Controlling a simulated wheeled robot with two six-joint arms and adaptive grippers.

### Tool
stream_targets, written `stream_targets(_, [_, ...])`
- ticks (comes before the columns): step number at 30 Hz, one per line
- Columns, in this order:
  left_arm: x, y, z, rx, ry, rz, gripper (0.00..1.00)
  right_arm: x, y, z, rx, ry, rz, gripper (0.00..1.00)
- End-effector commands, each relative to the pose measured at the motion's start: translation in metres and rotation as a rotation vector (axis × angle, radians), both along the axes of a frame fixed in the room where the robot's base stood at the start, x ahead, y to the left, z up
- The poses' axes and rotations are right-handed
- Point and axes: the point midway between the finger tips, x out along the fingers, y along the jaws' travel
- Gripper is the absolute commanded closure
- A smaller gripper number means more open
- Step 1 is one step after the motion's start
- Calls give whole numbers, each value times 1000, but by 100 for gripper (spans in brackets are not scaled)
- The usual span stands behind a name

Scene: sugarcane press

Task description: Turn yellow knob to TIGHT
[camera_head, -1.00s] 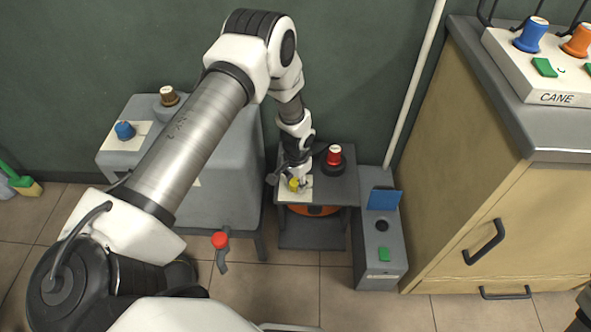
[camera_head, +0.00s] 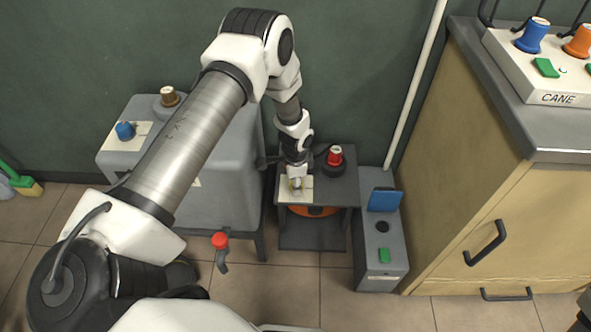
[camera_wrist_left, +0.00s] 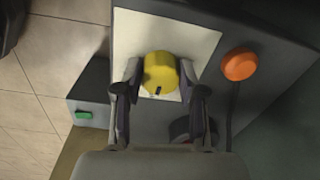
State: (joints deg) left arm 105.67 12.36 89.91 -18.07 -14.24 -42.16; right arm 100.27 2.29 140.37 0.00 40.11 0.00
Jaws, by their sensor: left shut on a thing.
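The yellow knob (camera_wrist_left: 160,76) stands on a white plate (camera_wrist_left: 205,42) on the small grey machine; a dark mark shows on its face in the left wrist view. My left gripper (camera_wrist_left: 158,82) is shut on the knob, with one finger on each side. In the head view the left gripper (camera_head: 296,186) covers most of the knob over the white plate (camera_head: 288,194). Lettering on the plate, including TIGHT, cannot be read. My right gripper is not in view.
A red knob (camera_head: 335,156) stands behind and right of the plate. An orange round part (camera_wrist_left: 239,65) shows in the wrist view. A grey box with a green button (camera_head: 384,255) and blue flap (camera_head: 384,199) stands right. A grey tank (camera_head: 225,190) is left, a wooden cabinet (camera_head: 470,190) far right.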

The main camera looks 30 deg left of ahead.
Motion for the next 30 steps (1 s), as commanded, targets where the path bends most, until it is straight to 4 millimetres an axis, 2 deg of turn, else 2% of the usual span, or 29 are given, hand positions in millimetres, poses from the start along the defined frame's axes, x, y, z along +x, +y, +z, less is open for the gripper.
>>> stream_targets(12, [-2, 0, -1, 0, 4, -9, 95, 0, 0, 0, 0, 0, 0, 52])
stream_targets(13, [-2, 0, -1, 0, 4, -9, 53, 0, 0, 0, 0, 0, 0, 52])
stream_targets(15, [-1, 0, -1, 0, 4, -9, 35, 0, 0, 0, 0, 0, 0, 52])
stream_targets(25, [0, 0, 2, 0, 0, -7, 35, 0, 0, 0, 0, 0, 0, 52])
stream_targets(30, [0, -1, 28, -1, -3, -7, 35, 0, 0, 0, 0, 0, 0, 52])
